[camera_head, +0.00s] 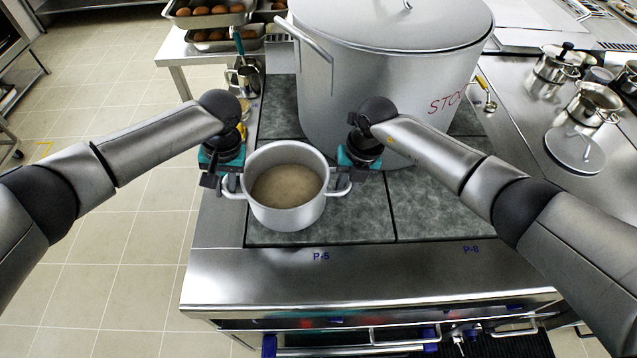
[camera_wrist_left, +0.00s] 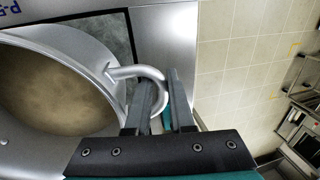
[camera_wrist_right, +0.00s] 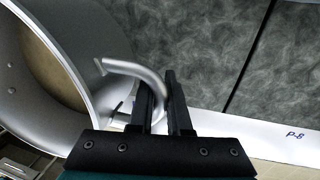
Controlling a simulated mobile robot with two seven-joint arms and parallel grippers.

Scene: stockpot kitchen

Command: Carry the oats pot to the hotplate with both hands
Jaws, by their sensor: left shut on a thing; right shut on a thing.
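The oats pot (camera_head: 287,214) is a silver pot with brown oats in it and a loop handle on each side. In the head view it is over the hotplate (camera_head: 350,233), on the front left plate marked P-5. I cannot tell whether it touches the plate. My left gripper (camera_head: 228,186) is shut on the pot's left handle, which shows between the fingers in the left wrist view (camera_wrist_left: 158,84). My right gripper (camera_head: 350,182) is shut on the right handle, seen in the right wrist view (camera_wrist_right: 135,70). The pot looks about upright.
A large lidded stockpot (camera_head: 385,85) stands on the plates just behind. A jug (camera_head: 245,80) and trays of eggs (camera_head: 208,15) are at the back left. Small pots (camera_head: 592,105) and a lid (camera_head: 575,150) are on the right counter. The front right plate (camera_head: 437,208) has bare surface.

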